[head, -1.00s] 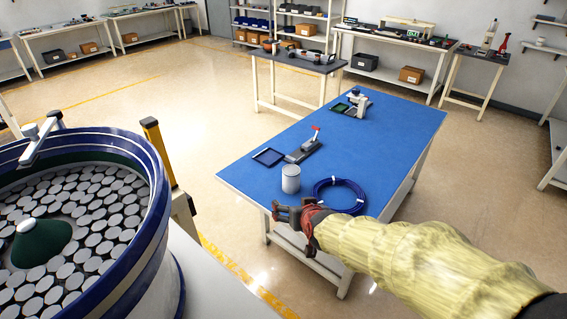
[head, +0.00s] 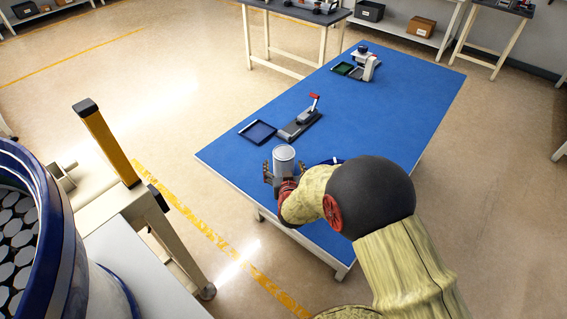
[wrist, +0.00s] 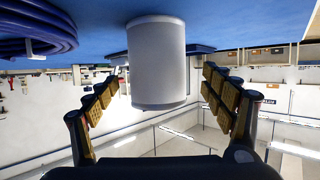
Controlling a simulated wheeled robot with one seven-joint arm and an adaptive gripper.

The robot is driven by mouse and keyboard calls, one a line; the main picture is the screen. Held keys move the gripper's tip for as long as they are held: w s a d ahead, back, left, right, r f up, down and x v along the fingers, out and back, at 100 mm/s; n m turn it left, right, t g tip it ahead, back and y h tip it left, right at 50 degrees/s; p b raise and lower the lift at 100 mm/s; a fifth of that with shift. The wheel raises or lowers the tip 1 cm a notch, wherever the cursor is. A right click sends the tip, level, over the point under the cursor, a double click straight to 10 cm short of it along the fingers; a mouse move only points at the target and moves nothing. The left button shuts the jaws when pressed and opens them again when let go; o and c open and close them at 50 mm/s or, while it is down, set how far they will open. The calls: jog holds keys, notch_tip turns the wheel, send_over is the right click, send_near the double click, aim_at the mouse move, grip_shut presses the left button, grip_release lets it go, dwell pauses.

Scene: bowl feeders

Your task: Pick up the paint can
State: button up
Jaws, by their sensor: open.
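The paint can (head: 284,157) is a plain pale grey cylinder standing on the blue table near its front edge. My gripper (head: 280,178) is at the can on its near side, low over the table. In the wrist view, which looks upside down, the can (wrist: 157,62) lies between the two spread fingers of my gripper (wrist: 164,95). There is a visible gap on each side, so the fingers are open and apart from the can. The can's lower near side is partly hidden by my gripper in the head view.
A blue cable coil (wrist: 38,32) lies beside the can, mostly hidden by my arm in the head view. A dark tray (head: 257,132) and a red-handled clamp device (head: 300,122) sit behind the can. A blue-rimmed bowl feeder (head: 62,240) stands at left.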

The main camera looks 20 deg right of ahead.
jog(key=b+x, duration=0.1)
jog(key=x, duration=0.3)
jog(key=shift+w+d+b, duration=0.1)
jog(key=shift+d+b, duration=0.1)
jog(key=shift+b, duration=0.1)
jog(key=shift+c, duration=0.6)
jog(key=c, duration=1.5)
jog(key=shift+c, duration=0.6)
